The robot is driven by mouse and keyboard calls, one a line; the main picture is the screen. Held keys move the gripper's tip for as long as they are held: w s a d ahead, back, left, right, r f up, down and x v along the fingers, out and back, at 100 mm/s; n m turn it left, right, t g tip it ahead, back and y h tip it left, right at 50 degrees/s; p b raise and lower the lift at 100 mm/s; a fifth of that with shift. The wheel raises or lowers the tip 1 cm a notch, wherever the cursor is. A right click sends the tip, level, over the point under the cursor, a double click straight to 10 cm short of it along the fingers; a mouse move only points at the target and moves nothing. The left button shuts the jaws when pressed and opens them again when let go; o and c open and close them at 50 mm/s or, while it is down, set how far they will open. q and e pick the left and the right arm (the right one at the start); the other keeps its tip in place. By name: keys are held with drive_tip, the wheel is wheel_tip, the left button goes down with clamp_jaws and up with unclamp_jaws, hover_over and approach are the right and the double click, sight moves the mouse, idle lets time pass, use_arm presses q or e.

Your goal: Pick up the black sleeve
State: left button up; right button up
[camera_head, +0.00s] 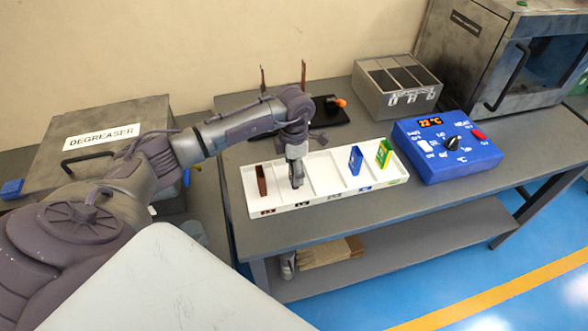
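A white tray (330,197) with several compartments sits on the grey bench. My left gripper (296,178) points down into its second compartment from the left. A dark shape shows at the gripper's tips; I cannot tell whether it is the black sleeve or only the fingers, nor whether they are open or shut. No black sleeve shows clearly elsewhere in the tray. A brown sleeve (262,181) stands in the first compartment, just left of the gripper. A blue sleeve (355,160) and a green-and-yellow sleeve (384,153) stand in compartments at the right. My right gripper is not in view.
A blue control box (446,148) stands right of the tray. Behind it are a grey metal bin unit (396,97) and an oven (488,65). A black fixture (328,112) with upright copper bars is behind my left forearm. A degreaser box (90,135) is at left.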

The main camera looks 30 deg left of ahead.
use_arm(q)
drive_tip(key=shift+f, duration=0.65)
drive_tip(key=c, duration=0.9)
drive_tip(key=shift+r, duration=0.15)
drive_tip(key=shift+c, duration=0.2)
